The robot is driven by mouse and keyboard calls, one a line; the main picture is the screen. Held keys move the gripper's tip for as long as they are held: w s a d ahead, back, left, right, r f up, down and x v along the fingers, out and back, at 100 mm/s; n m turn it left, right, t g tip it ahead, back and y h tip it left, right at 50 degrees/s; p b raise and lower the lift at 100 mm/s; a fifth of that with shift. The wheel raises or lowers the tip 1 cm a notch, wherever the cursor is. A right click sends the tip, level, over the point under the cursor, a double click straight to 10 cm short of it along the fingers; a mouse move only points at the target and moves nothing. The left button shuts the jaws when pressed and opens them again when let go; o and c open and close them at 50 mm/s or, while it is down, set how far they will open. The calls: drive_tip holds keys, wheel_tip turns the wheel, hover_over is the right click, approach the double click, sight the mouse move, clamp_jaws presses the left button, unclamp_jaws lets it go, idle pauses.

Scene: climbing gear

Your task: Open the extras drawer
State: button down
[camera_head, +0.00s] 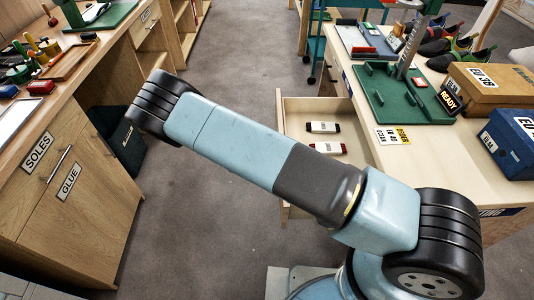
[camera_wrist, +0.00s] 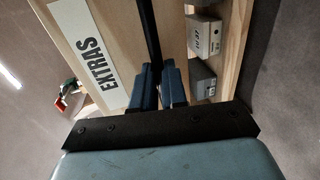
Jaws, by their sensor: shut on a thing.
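The extras drawer front (camera_wrist: 72,14) shows in the wrist view, pale wood with a white plate (camera_wrist: 88,50) reading EXTRAS. A dark bar handle (camera_wrist: 149,30) runs beside the plate. My gripper (camera_wrist: 160,82) is shut on this handle, its blue fingers at either side of the bar. To the right of the front I see into an open compartment with small grey boxes (camera_wrist: 203,38). The head view does not show my gripper. It shows an open drawer (camera_head: 300,103) under the right bench, partly behind my arm; I cannot tell whether it is the same drawer.
The right bench (camera_head: 448,140) carries a green fixture (camera_head: 388,98), shoe boxes (camera_head: 490,85) and shoes. Carpeted floor (camera_head: 245,55) lies clear between the benches.

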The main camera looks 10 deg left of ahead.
drive_tip(key=shift+s+a+f, duration=0.1)
drive_tip(key=shift+a+f, duration=0.1)
drive_tip(key=shift+a, duration=0.2)
drive_tip(key=c, duration=1.2)
unclamp_jaws()
drive_tip(key=shift+o, duration=0.2)
drive_tip(key=shift+r, duration=0.1)
drive_tip(key=shift+w, duration=0.2)
drive_tip(key=shift+a, duration=0.1)
drive_tip(key=v, duration=1.3)
drive_tip(key=shift+s+a, duration=0.15)
drive_tip(key=shift+a, duration=0.1)
drive_tip(key=shift+r, duration=0.1)
